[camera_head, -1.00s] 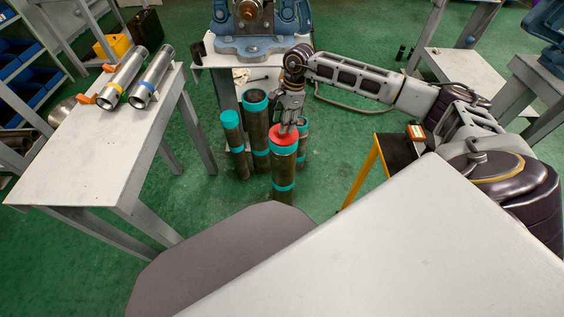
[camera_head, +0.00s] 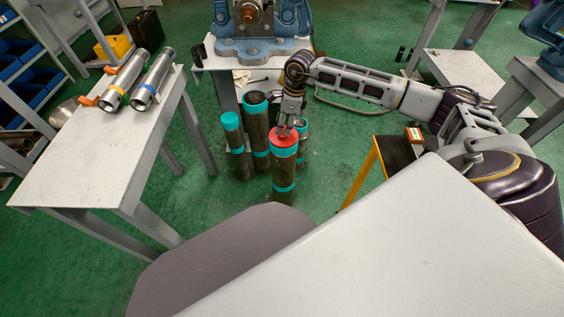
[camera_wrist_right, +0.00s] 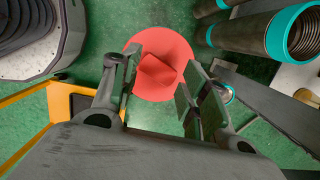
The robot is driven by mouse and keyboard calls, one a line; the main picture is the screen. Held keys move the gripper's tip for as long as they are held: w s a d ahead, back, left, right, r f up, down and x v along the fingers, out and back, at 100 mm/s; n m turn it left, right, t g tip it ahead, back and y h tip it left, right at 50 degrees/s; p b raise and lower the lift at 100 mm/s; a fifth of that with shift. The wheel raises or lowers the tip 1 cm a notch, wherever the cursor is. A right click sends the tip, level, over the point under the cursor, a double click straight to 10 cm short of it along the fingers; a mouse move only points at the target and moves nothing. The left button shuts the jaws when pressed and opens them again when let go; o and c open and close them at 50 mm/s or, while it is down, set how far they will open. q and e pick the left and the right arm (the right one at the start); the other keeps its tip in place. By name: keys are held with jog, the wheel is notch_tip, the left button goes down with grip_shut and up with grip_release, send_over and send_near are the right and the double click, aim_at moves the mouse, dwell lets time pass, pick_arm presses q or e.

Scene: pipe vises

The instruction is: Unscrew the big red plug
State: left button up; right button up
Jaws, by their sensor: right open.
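The big red plug (camera_head: 284,138) caps the front upright pipe (camera_head: 284,172), which has teal bands. In the right wrist view the plug (camera_wrist_right: 178,52) is a round red disc with a raised block in its middle. My right gripper (camera_head: 287,128) is directly above the plug, pointing down. In the right wrist view its open fingers (camera_wrist_right: 160,98) stand on either side of the block's line, with nothing visibly gripped. I cannot tell whether the fingertips touch the plug. My left gripper is not in view.
Several teal-ended pipes (camera_head: 256,130) stand close behind and left of the plugged pipe. A blue vise (camera_head: 262,45) is on a bench behind. A yellow-legged stand (camera_head: 362,172) is to the right. Two shiny pipes (camera_head: 152,80) lie on the left table (camera_head: 85,155).

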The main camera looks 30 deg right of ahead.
jog(key=shift+m, duration=0.4)
jog(key=shift+m+h+p, duration=0.4)
jog(key=shift+m, duration=1.7)
jog(key=shift+a+m+t+h, duration=0.1)
jog(key=shift+m+t+h, duration=0.35)
jog(key=shift+m, duration=2.45)
jog(key=shift+m+h+p, duration=0.35)
jog(key=shift+m+h, duration=0.1)
jog(key=shift+m, duration=1.35)
jog(key=shift+m, duration=0.3)
jog(key=shift+m, duration=0.8)
jog(key=shift+m+g+h+p, duration=0.45)
jog(key=shift+m+h+p, duration=0.15)
jog(key=shift+m, duration=2)
jog(key=shift+f, duration=0.1)
jog(key=shift+f+b, duration=0.8)
jog(key=shift+f, duration=0.25)
